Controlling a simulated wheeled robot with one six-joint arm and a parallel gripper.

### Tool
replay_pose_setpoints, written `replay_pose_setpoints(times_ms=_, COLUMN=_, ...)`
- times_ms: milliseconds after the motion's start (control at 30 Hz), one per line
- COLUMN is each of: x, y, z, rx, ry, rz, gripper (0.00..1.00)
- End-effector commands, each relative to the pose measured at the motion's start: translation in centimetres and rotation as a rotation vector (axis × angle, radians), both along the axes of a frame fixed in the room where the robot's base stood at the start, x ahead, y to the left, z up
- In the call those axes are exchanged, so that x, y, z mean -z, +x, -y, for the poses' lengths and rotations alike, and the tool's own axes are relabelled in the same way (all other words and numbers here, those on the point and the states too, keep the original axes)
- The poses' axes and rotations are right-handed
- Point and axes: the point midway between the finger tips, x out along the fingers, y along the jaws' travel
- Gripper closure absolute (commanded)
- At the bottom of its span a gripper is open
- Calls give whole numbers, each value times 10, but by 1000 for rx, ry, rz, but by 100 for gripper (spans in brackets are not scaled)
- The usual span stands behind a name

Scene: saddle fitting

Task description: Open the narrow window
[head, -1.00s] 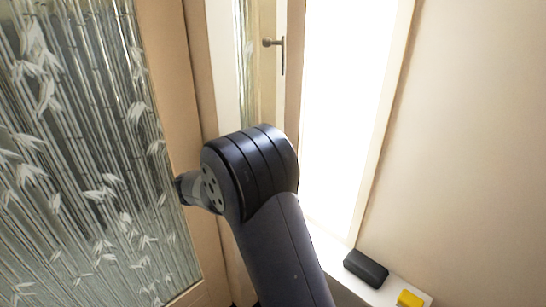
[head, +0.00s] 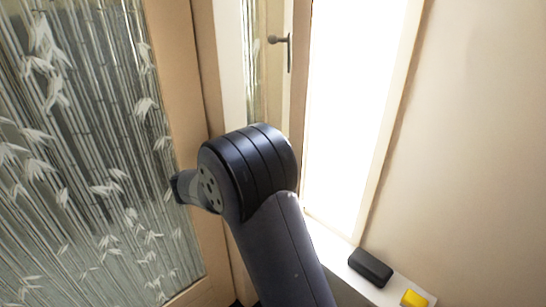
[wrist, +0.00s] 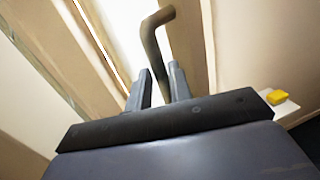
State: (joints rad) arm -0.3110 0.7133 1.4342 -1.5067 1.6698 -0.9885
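The narrow window's frame (head: 301,95) stands upright beside a bright white pane or opening (head: 345,110). To its left is a strip of patterned glass with a dark lever handle (head: 289,52). My arm hides the frame's lower part and my gripper in the head view. In the wrist view, my gripper (wrist: 160,68) has its two fingers apart. A dark bent handle (wrist: 152,38) lies ahead of them, its lower end lined up with the gap between the fingertips. I cannot tell whether the fingers touch it, or whether it is the handle in the head view.
A large bamboo-patterned glass panel (head: 80,150) in a wooden frame stands at the left. A black case (head: 370,267) and a yellow block (head: 413,298) lie on the white sill at the lower right. A plain wall (head: 480,130) fills the right side.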

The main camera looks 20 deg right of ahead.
Motion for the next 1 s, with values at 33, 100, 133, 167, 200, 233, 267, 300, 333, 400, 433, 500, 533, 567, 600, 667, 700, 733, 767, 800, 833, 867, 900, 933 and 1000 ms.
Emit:
replay_pose_setpoints(times_ms=33, x=0, y=-1, z=-12, rx=-5, ry=0, rz=0, gripper=80)
replay_pose_setpoints(times_ms=100, x=0, y=-4, z=-27, rx=-5, ry=0, rz=0, gripper=80)
replay_pose_setpoints(times_ms=133, x=0, y=-5, z=-33, rx=-5, ry=0, rz=1, gripper=80)
replay_pose_setpoints(times_ms=167, x=0, y=-7, z=-39, rx=-5, ry=0, rz=1, gripper=80)
replay_pose_setpoints(times_ms=200, x=0, y=-8, z=-47, rx=-4, ry=0, rz=0, gripper=80)
replay_pose_setpoints(times_ms=233, x=0, y=-9, z=-52, rx=-4, ry=1, rz=1, gripper=80)
replay_pose_setpoints(times_ms=267, x=0, y=-10, z=-57, rx=-5, ry=0, rz=1, gripper=80)
replay_pose_setpoints(times_ms=300, x=0, y=-11, z=-63, rx=-3, ry=0, rz=1, gripper=80)
replay_pose_setpoints(times_ms=333, x=0, y=-12, z=-67, rx=-3, ry=0, rz=2, gripper=80)
replay_pose_setpoints(times_ms=400, x=0, y=-14, z=-75, rx=-2, ry=0, rz=1, gripper=80)
replay_pose_setpoints(times_ms=433, x=0, y=-15, z=-77, rx=-1, ry=0, rz=0, gripper=80)
replay_pose_setpoints(times_ms=500, x=0, y=-15, z=-81, rx=-1, ry=0, rz=0, gripper=80)
replay_pose_setpoints(times_ms=533, x=0, y=-16, z=-82, rx=-1, ry=0, rz=0, gripper=80)
replay_pose_setpoints(times_ms=567, x=0, y=-16, z=-83, rx=-1, ry=0, rz=0, gripper=80)
replay_pose_setpoints(times_ms=600, x=0, y=-16, z=-84, rx=-1, ry=0, rz=0, gripper=80)
replay_pose_setpoints(times_ms=667, x=0, y=-16, z=-84, rx=-1, ry=0, rz=0, gripper=80)
replay_pose_setpoints(times_ms=700, x=0, y=-16, z=-84, rx=0, ry=0, rz=0, gripper=80)
replay_pose_setpoints(times_ms=733, x=0, y=-16, z=-84, rx=0, ry=0, rz=0, gripper=80)
replay_pose_setpoints(times_ms=767, x=0, y=-16, z=-84, rx=0, ry=0, rz=0, gripper=80)
replay_pose_setpoints(times_ms=800, x=0, y=-16, z=-83, rx=0, ry=0, rz=0, gripper=80)
replay_pose_setpoints(times_ms=833, x=0, y=-16, z=-83, rx=0, ry=0, rz=0, gripper=80)
replay_pose_setpoints(times_ms=867, x=0, y=-16, z=-83, rx=0, ry=0, rz=0, gripper=80)
replay_pose_setpoints(times_ms=900, x=0, y=-16, z=-82, rx=0, ry=0, rz=0, gripper=80)
replay_pose_setpoints(times_ms=933, x=0, y=-16, z=-81, rx=1, ry=0, rz=0, gripper=80)
replay_pose_setpoints(times_ms=1000, x=0, y=-15, z=-76, rx=3, ry=0, rz=0, gripper=80)
